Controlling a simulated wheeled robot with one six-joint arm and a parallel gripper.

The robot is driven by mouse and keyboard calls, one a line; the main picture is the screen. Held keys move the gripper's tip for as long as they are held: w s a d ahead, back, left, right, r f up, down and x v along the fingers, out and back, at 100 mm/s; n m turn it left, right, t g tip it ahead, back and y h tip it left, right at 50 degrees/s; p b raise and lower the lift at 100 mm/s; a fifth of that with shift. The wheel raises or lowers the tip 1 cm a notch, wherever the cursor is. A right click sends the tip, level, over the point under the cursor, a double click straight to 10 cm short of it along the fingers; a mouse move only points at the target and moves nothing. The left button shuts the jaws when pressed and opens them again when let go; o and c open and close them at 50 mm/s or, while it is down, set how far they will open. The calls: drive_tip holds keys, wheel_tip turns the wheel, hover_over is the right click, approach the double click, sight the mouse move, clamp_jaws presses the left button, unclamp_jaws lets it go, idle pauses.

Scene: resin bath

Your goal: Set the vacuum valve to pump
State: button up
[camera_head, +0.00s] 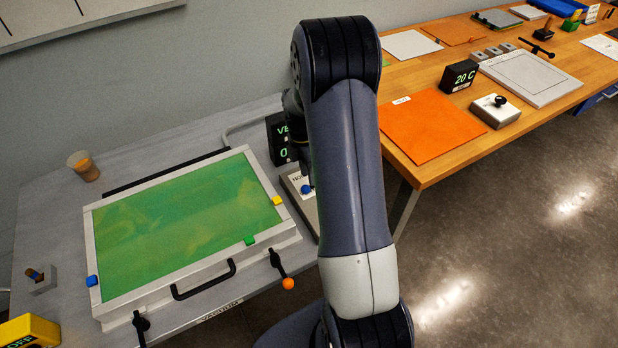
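A pale box (296,201) with a blue knob (306,189) and partly covered lettering sits right of the green-topped bath (185,228); it looks like the vacuum valve, but my arm hides much of it. Behind it stands a black display (279,140) showing the start of a word, "VE", and a "0". My gripper (303,174) points down just above the blue knob, mostly hidden behind my arm. I cannot tell whether its fingers are open or shut, or whether they touch the knob.
A black lever with an orange ball (288,283) and a black handle (204,280) are at the bath's front. A cup (84,166) stands at left, a yellow box (30,331) at lower left. A wooden bench (455,140) with an orange sheet (432,124) is at right.

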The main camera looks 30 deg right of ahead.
drive_tip(key=shift+s+f, duration=0.15)
drive_tip(key=shift+f, duration=0.6)
drive_tip(key=shift+s+f, duration=0.15)
drive_tip(key=shift+f, duration=0.6)
drive_tip(key=shift+c, duration=0.2)
clamp_jaws()
